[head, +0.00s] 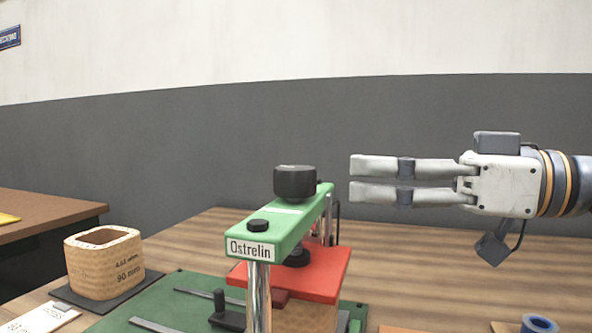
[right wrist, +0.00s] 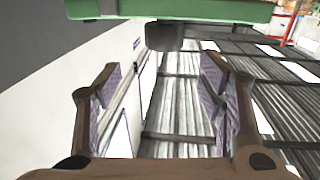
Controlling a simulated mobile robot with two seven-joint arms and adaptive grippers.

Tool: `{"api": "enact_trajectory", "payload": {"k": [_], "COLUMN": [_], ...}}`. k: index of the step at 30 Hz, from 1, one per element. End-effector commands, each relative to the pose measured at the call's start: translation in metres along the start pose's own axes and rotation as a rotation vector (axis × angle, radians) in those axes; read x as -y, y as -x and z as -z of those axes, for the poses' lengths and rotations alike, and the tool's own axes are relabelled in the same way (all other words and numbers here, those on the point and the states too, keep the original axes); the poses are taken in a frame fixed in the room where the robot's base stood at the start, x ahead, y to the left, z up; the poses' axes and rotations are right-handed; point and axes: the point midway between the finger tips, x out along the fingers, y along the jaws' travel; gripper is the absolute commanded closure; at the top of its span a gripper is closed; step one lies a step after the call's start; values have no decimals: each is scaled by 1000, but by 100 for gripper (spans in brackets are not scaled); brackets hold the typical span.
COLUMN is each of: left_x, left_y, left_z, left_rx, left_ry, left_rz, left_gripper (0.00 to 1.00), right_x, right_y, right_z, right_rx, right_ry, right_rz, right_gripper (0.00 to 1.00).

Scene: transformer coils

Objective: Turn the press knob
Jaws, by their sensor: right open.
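The press (head: 285,221) has a green top beam labelled "Ostrelin" on a chrome post. Its black round press knob (head: 295,182) stands on top of the beam. My right gripper (head: 354,180) is to the right of the knob at about its height, pointing left, with its fingertips apart from it. In the right wrist view the right gripper (right wrist: 160,70) is open and empty, and the knob (right wrist: 164,36) shows beyond and between the fingertips, beside the green beam (right wrist: 190,10). My left gripper is not in view.
A red plate (head: 318,272) sits under the beam. A tan coil (head: 103,263) marked "90 mm" stands on a dark pad at the left. A blue ring (head: 538,324) lies at the lower right. The wooden table (head: 420,262) is clear beneath my right gripper.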

Motion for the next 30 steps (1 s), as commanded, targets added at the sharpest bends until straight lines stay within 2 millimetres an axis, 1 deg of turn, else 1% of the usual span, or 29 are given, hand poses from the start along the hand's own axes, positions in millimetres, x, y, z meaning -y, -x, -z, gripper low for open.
{"api": "enact_trajectory", "payload": {"k": [1, 6, 9, 12, 16, 23, 24, 26, 27, 29, 30], "left_x": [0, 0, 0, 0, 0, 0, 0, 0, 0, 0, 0], "left_y": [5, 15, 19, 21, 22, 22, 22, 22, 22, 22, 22], "left_z": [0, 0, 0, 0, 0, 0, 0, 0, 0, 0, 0], "left_rx": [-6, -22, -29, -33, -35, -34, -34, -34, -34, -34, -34], "left_ry": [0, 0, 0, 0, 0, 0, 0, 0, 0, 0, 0], "left_rz": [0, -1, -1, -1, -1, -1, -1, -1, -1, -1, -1], "left_gripper": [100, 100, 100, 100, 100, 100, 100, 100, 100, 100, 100], "right_x": [3, 3, 2, 2, 1, 1, 1, 1, 1, 1, 1], "right_y": [-13, -58, -79, -94, -102, -103, -103, -103, -102, -102, -102], "right_z": [3, 4, 3, 2, 1, 0, 0, 0, 0, 0, 0], "right_rx": [2, 1, 0, 0, 0, 0, 0, 0, 0, 0, 0], "right_ry": [3, 1, 1, -1, -1, -3, -3, -3, -3, -3, -3], "right_rz": [7, 6, 3, 2, 1, 0, 0, 0, 0, 0, 0], "right_gripper": [38, 38, 38, 38, 38, 38, 47, 60, 69, 83, 86]}}
